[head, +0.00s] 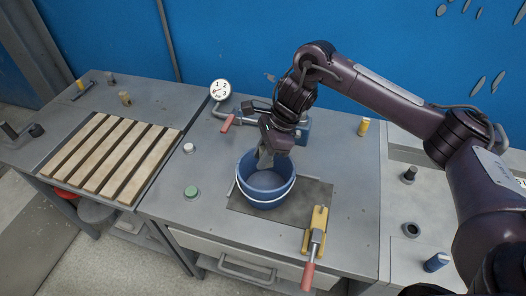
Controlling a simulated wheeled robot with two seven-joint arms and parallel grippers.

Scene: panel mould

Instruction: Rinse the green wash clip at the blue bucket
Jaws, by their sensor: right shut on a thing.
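The blue bucket (266,190) stands upright on a dark mat on the grey bench, with a pale band around it. My right gripper (265,160) reaches down over the far rim of the bucket, with its fingertips at or inside the mouth. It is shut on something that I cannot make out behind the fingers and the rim. I see no green clip clearly between the jaws. A small round green piece (191,192) sits on the bench left of the bucket; I cannot tell if it is a clip. My left gripper is not in view.
A yellow toggle clamp with a red handle (316,240) stands at the mat's right front. A gauge (220,89) and a red-handled lever (229,122) are behind the bucket. A slatted wooden rack (126,155) lies left. The bench front left of the bucket is mostly clear.

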